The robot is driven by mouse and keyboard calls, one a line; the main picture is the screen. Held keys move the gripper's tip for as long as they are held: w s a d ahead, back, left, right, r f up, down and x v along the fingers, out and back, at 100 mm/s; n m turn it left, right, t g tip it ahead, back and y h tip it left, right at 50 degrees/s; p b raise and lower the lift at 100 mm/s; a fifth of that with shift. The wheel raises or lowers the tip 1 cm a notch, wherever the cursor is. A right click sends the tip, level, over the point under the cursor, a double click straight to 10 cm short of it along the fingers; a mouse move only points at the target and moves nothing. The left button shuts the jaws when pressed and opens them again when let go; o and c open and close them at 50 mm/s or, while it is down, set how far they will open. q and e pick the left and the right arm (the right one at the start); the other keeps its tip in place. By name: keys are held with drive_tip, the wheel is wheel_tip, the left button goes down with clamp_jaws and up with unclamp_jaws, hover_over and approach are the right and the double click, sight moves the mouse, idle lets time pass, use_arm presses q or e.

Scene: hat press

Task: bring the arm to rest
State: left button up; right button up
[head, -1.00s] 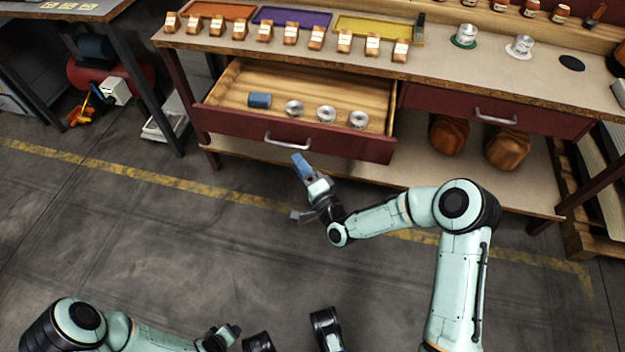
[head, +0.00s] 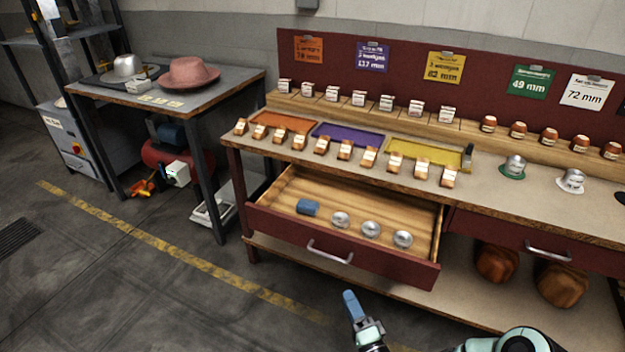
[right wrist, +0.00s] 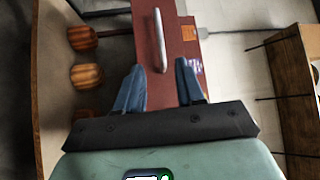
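My right gripper (head: 352,305) shows at the bottom of the head view, below the open drawer's front and apart from it. In the right wrist view its two blue fingers (right wrist: 160,82) stand apart with nothing between them. A dark red front with a metal handle (right wrist: 159,40) lies beyond the fingertips there. My left gripper is outside both views.
The workbench (head: 300,167) carries orange, purple and yellow trays (head: 427,153) and several small wooden blocks. Wooden hat forms (head: 562,284) sit on its lower shelf. A side table (head: 225,88) at left holds a pink hat (head: 189,72). The floor at lower left is clear.

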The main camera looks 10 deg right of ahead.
drive_tip(key=s+a+f+n+g, duration=0.1)
drive_tip(key=s+f+n+g, duration=0.2)
drive_tip(key=s+f+g, duration=0.55)
drive_tip(key=s+a+f+n+g, duration=0.1)
drive_tip(key=s+f+n+g, duration=0.25)
drive_tip(key=f, duration=1.05)
drive_tip(key=s+d+f+n+g+h, duration=0.1)
drive_tip(key=s+f+n+g, duration=0.3)
drive_tip(key=s, duration=0.7)
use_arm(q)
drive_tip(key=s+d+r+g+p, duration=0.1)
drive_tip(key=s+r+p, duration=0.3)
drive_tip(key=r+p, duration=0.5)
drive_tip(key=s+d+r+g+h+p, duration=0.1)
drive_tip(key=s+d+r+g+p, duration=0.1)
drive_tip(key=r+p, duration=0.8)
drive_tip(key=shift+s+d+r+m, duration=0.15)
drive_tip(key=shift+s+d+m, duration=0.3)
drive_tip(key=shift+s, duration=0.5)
use_arm(e)
drive_tip(key=s+a+r+g, duration=0.1)
drive_tip(key=s+r, duration=0.3)
drive_tip(key=r, duration=0.5)
drive_tip(key=s+a+r+g, duration=0.2)
drive_tip(key=s+r, duration=0.3)
drive_tip(key=r, duration=0.4)
drive_tip(key=shift+a+g+y, duration=0.3)
drive_tip(key=shift+g+y, duration=0.1)
drive_tip(key=shift+g, duration=0.2)
drive_tip(key=shift+f, duration=0.1)
